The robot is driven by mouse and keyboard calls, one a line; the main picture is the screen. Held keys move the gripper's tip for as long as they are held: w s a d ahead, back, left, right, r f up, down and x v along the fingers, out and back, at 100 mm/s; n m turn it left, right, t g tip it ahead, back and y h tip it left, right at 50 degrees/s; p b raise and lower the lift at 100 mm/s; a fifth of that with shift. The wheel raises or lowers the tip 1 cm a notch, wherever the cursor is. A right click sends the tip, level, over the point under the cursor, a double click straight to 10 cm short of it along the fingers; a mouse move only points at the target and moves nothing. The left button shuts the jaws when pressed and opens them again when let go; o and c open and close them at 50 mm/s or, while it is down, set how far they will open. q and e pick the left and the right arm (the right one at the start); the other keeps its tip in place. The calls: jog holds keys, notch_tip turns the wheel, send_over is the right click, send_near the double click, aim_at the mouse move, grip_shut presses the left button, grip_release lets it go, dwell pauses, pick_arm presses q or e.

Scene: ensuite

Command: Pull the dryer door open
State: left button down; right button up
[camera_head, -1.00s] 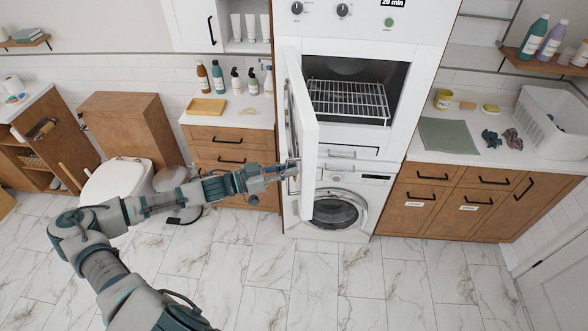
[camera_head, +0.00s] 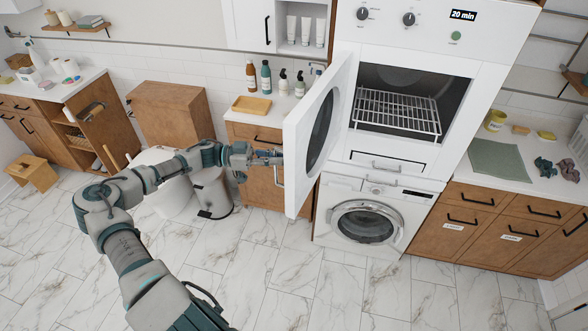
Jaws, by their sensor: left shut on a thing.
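The white dryer (camera_head: 466,95) stands as the upper unit, with knobs and a "20 min" display. Its door (camera_head: 293,170) is swung out wide to the left, and its round dark window shows. The open cavity holds a wire rack (camera_head: 396,110). My left gripper (camera_head: 280,158) is at the door's outer edge, shut on the door handle, which is mostly hidden by the fingers and door. My right gripper is not in view.
A front-loading washer (camera_head: 366,222) stands below, its door shut. Left are a pedal bin (camera_head: 211,192), a toilet and a wooden cabinet with bottles. A counter (camera_head: 518,180) with a green cloth is on the right. The marble floor in front is free.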

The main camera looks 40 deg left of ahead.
pick_arm(q)
jog(key=a+b, duration=0.1)
jog(key=a, duration=0.3)
jog(key=shift+a, duration=0.25)
jog(key=shift+a, duration=0.2)
jog(key=c, duration=1.2)
grip_release()
jog(key=v, duration=1.2)
jog(key=shift+a+f, duration=0.15)
jog(key=shift+f, duration=0.05)
jog(key=shift+w, duration=0.2)
